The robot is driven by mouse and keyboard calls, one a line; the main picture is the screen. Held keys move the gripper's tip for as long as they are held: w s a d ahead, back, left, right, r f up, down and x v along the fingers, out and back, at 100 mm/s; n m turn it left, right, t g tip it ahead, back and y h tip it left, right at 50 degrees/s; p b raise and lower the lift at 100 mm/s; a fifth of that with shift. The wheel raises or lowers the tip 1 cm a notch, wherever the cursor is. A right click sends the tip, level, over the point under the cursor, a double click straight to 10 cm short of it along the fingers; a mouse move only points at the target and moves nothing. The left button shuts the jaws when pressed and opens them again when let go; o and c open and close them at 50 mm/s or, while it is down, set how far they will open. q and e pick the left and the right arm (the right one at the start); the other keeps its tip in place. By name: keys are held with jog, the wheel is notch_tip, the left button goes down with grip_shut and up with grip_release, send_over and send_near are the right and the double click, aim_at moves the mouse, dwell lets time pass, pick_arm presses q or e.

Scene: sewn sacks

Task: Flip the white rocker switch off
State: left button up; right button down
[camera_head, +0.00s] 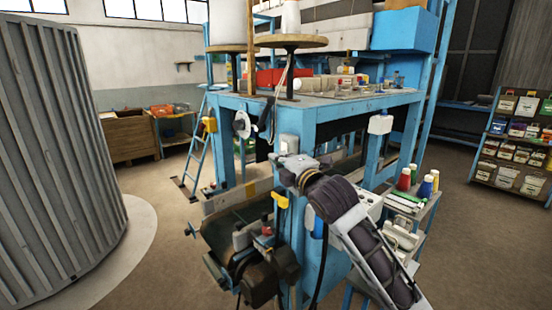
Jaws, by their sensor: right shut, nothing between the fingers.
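A small white box (290,143), which looks like the rocker switch, is fixed to the blue bench leg near the middle of the view. Its rocker is too small to read as on or off. My right arm comes in from the lower right, and my right gripper (286,160) is shut and empty. In the picture it lies just below the white box and overlaps its lower edge. I cannot tell whether they touch. My left gripper is not in view.
A blue workbench (310,112) carries a sewing setup. A conveyor with a motor (265,275) sits below my gripper. Another white box (381,123) hangs on the bench.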

jog(key=shift+v, duration=1.25)
